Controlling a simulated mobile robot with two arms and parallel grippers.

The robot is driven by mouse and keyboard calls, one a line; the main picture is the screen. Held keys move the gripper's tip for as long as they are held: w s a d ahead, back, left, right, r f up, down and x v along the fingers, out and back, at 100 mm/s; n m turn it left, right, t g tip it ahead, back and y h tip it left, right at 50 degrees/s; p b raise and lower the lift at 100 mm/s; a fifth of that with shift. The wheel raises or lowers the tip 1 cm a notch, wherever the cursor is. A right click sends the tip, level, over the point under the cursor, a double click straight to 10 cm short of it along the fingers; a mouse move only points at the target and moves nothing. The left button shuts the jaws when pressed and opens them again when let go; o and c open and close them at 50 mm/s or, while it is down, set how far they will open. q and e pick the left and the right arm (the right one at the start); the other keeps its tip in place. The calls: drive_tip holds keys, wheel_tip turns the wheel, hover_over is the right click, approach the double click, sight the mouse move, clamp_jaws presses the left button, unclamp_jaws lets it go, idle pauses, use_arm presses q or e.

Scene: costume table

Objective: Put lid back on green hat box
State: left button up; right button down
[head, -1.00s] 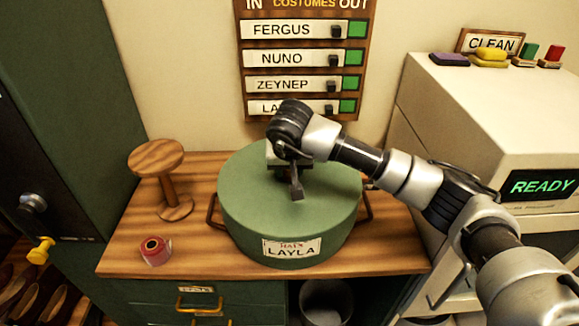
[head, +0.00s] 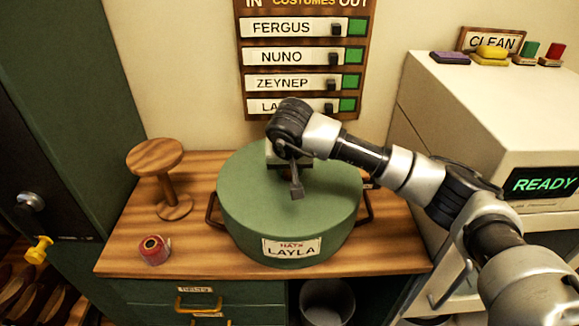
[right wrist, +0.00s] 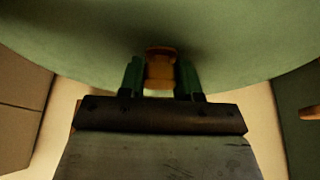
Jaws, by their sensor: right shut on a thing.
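The round green hat box (head: 235,240) stands on the wooden counter, with a label reading HATS LAYLA on its front and a brown handle on each side. Its flat green lid (head: 330,190) covers the top, and I see no clear gap below its rim from here. My right gripper (head: 288,172) is over the lid's back middle. In the right wrist view its two fingers (right wrist: 160,78) are shut on a small brown tab (right wrist: 160,66) against the green lid. The arm partly hides this grip in the head view. My left gripper is not in view.
A wooden hat stand (head: 172,205) and a red tape roll (head: 154,250) are on the counter's left. A name board (head: 305,70) hangs behind. A cream machine (head: 440,105) stands at right.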

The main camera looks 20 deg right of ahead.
idle(0.4)
drive_tip(key=shift+c, duration=1)
unclamp_jaws()
drive_tip(key=shift+r, duration=0.1)
drive_tip(key=shift+r+p, duration=1.65)
drive_tip(key=shift+r, duration=1.75)
drive_tip(key=shift+c, duration=0.5)
clamp_jaws()
